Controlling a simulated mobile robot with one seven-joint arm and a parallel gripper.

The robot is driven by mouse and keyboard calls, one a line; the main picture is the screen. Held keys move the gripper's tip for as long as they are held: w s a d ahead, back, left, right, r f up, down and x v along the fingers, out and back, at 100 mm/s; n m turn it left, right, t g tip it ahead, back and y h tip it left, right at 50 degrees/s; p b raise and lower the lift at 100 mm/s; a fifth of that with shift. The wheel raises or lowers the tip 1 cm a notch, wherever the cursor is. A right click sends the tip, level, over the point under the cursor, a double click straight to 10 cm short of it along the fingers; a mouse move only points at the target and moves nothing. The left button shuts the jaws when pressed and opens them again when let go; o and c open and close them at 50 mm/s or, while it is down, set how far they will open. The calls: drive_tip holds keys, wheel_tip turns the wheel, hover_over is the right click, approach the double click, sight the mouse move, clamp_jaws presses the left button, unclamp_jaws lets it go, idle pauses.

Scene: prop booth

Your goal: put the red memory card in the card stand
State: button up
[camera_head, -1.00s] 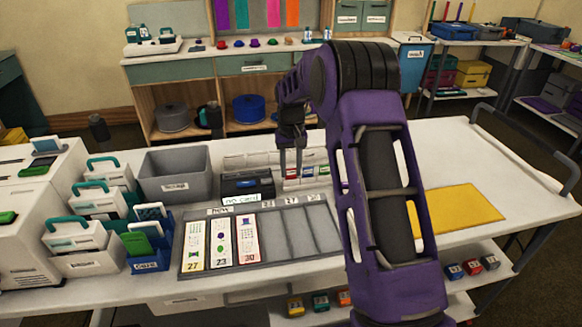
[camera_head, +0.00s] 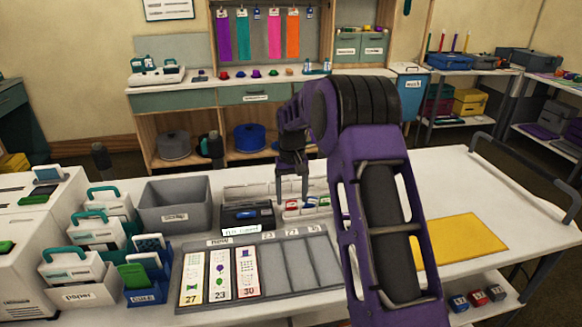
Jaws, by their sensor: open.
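A small red piece (camera_head: 292,205), which looks like the red memory card, is in the low white holder (camera_head: 318,212) with blue and green pieces beside it. It is too small to make out fully. My gripper (camera_head: 292,198) points down over the holder's left part, its fingers open and empty around the red piece's place in the picture; I cannot tell whether they touch it. A blue stand (camera_head: 147,293) with a label like "cards" stands at front left, holding a green item and a blue item. Which holder is the card stand is not certain.
A black device (camera_head: 238,219) with a "no card" label is left of my gripper. A grey board (camera_head: 290,272) with numbered strips lies in front. White boxes crowd the left; a yellow mat (camera_head: 458,238) lies at right.

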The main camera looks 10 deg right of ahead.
wheel_tip(320, 180, up, 16)
drive_tip(key=p, duration=0.1)
drive_tip(key=shift+a, duration=0.15)
idle(0.6)
